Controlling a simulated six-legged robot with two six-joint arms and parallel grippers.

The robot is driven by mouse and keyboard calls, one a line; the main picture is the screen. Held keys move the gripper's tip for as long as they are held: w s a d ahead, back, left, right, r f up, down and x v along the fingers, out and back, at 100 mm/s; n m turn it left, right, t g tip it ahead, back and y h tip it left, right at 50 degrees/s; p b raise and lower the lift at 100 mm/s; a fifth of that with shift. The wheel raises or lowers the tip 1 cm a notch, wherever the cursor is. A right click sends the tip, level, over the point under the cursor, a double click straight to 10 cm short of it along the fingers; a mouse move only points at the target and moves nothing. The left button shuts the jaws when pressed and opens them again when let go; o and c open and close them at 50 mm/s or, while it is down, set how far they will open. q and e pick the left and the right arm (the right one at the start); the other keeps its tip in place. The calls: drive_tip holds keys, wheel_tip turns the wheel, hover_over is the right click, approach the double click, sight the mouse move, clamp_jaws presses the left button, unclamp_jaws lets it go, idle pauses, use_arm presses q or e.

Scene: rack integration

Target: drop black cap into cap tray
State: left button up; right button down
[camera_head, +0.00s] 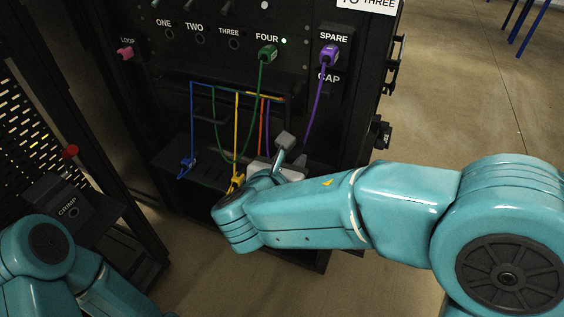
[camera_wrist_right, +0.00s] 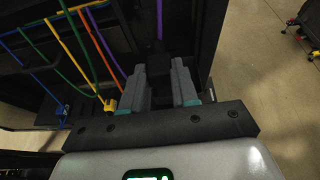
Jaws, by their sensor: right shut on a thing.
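My right gripper (camera_wrist_right: 160,70) shows in the right wrist view with its two grey fingers on either side of a small dark piece, the black cap (camera_wrist_right: 158,62). The cap is hard to make out against the dark panel. In the head view the right gripper (camera_head: 291,150) is small and partly hidden behind my teal arm, in front of the lower part of the rack. I cannot pick out the cap there. A "CAP" label shows below "SPARE" on the panel, with a purple plug (camera_head: 329,54) above it. I cannot clearly identify the cap tray. My left gripper is out of view.
The black rack (camera_head: 170,95) carries a green plug (camera_head: 267,53) at FOUR and a pink plug (camera_head: 125,53) at LOOP. Blue, yellow, orange and purple cables hang near the right gripper. A CRIMP box (camera_head: 66,206) stands at left. Open floor lies to the right.

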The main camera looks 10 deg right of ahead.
drive_tip(key=d+f+b, duration=0.1)
drive_tip(key=d+f, duration=0.1)
drive_tip(key=shift+w+f+b, duration=0.3)
drive_tip(key=shift+b, duration=0.1)
drive_tip(key=shift+s, duration=0.1)
drive_tip(key=w+d+f+b, duration=0.1)
drive_tip(key=f, duration=0.1)
drive_tip(key=w+d+f+b, duration=0.1)
drive_tip(key=w, duration=0.1)
drive_tip(key=w+d+f+b, duration=0.1)
drive_tip(key=w+f+b, duration=0.1)
drive_tip(key=shift+d+f, duration=0.2)
drive_tip(key=shift+f, duration=0.15)
drive_tip(key=shift+f+b, duration=1.1)
drive_tip(key=shift+f, duration=0.05)
